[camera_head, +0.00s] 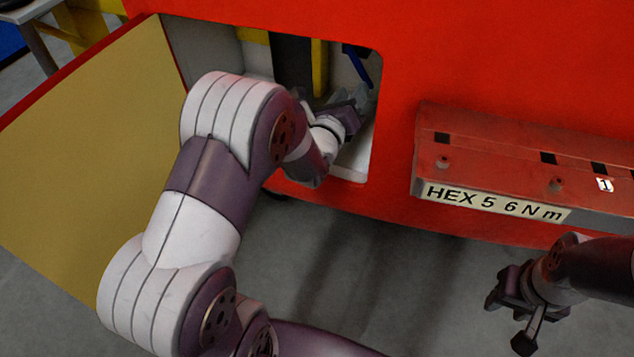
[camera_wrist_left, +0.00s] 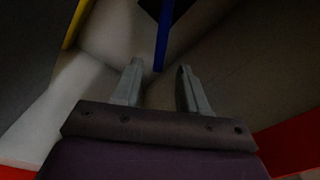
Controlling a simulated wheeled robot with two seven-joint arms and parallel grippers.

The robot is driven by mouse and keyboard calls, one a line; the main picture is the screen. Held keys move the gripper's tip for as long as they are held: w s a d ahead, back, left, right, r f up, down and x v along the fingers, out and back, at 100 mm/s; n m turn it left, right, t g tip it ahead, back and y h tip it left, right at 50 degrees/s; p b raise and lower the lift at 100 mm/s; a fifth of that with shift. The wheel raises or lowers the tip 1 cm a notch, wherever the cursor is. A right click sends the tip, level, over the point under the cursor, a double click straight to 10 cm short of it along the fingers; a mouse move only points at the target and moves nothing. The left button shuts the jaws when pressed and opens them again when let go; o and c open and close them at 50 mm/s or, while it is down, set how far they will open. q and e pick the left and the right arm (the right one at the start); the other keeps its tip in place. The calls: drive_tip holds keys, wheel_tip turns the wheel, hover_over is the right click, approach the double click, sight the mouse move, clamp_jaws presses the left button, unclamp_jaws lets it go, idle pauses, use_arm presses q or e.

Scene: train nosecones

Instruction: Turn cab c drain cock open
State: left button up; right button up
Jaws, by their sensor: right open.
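A blue handle (camera_head: 357,66), the only cock-like part in sight, shows in the upper right of the opening in the red nosecone (camera_head: 400,60). It hangs from the top in the left wrist view (camera_wrist_left: 163,38), its lower end near the gap between my left fingertips. My left gripper (camera_head: 350,103) is inside the opening, below the handle. In the left wrist view the left gripper (camera_wrist_left: 159,75) has its two grey fingers apart with nothing clamped. Whether the handle tip lies between the fingers or beyond them, I cannot tell. My right gripper (camera_head: 513,290) is open and empty at lower right, above the floor.
A yellow-tan hatch door (camera_head: 80,150) stands swung open left of the opening. A dark vertical post (camera_head: 292,65) and a yellow bar (camera_head: 320,68) stand inside the compartment. A red box (camera_head: 500,165) labelled "HEX 5 6 N m" juts out at right. Grey floor below is clear.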

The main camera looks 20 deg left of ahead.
use_arm(q)
drive_tip(key=s+f+n+g+p, duration=0.2)
drive_tip(key=s+f+n+g, duration=0.6)
drive_tip(key=n, duration=0.7)
drive_tip(key=s+n+g+p, duration=0.4)
drive_tip(key=s+n+g, duration=0.1)
drive_tip(key=s+n, duration=0.4)
drive_tip(key=shift+s+d+f+g+p, duration=0.35)
drive_tip(key=shift+s+d+f, duration=0.1)
drive_tip(key=shift+s, duration=0.3)
